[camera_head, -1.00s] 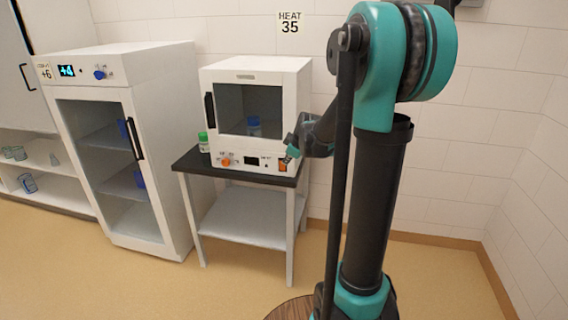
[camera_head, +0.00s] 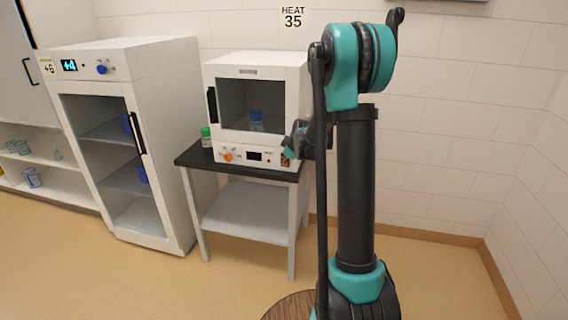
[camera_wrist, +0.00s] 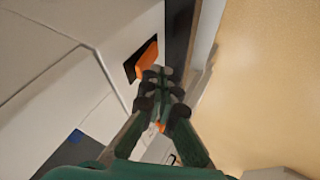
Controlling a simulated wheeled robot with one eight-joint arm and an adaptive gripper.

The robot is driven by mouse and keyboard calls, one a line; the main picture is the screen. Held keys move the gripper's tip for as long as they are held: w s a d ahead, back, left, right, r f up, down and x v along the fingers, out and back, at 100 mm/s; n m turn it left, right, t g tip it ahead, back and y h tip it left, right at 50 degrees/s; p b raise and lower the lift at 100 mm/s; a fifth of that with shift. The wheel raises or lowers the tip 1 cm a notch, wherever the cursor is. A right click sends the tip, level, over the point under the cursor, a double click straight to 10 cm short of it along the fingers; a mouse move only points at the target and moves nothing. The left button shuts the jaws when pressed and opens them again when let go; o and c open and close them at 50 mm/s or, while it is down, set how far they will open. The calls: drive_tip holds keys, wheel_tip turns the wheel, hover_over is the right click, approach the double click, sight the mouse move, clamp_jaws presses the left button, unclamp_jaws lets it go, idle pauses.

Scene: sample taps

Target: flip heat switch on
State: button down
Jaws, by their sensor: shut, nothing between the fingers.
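The heat switch is an orange rocker in a dark frame, seen close up in the wrist view (camera_wrist: 147,56). It sits at the lower right of the front panel of a white heating cabinet (camera_head: 290,75). In the head view, my gripper (camera_head: 287,154) is at that corner and partly covers the switch. In the wrist view, my gripper (camera_wrist: 160,80) is shut and empty, with its fingertips right beside the switch's edge. I cannot tell whether they touch it. The cabinet's small display (camera_head: 254,156) looks dark.
The cabinet stands on a black-topped table (camera_head: 190,157) with a green-capped bottle (camera_head: 206,137) at its left. An orange knob (camera_head: 228,156) is on the panel's left. A blue-capped container (camera_head: 256,121) is behind the cabinet door. A white fridge (camera_head: 165,75) stands further left.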

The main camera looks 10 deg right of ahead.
drive_tip(key=shift+w+d, duration=0.15)
drive_tip(key=shift+w, duration=0.15)
drive_tip(key=shift+w+r, duration=0.1)
drive_tip(key=shift+w+d+r+g+y, duration=0.15)
drive_tip(key=shift+w+d+g+y, duration=0.15)
drive_tip(key=shift+w+g, duration=0.2)
drive_tip(key=shift+s+a, duration=0.1)
drive_tip(key=shift+s, duration=0.05)
drive_tip(key=shift+r, duration=0.75)
drive_tip(key=shift+s+a, duration=0.1)
